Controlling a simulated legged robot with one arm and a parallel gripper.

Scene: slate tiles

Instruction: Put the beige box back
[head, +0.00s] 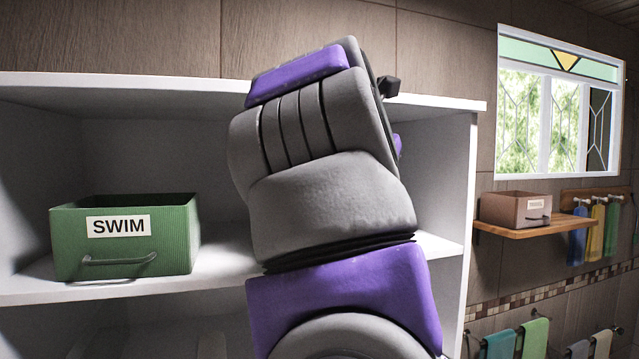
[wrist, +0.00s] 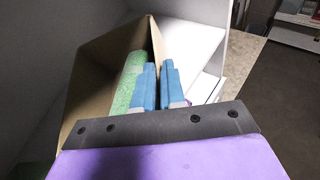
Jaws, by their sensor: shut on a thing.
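In the wrist view, a beige box (wrist: 102,62) is open at the top, with a green rolled item (wrist: 128,78) inside. My gripper (wrist: 158,65) has its blue fingers on either side of the box's right-hand wall and is shut on it. The box looks tilted in this view. In the head view my grey and purple arm stands in front of the white shelf unit and hides the fingers and the beige box.
A green box labelled SWIM (head: 125,236) stands on the white shelf unit (head: 225,268), left of my arm. A pinkish-brown labelled box (head: 503,210) is on a wooden wall shelf (head: 540,229) at right. Towels hang beneath. Bare shelf shows right of my arm.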

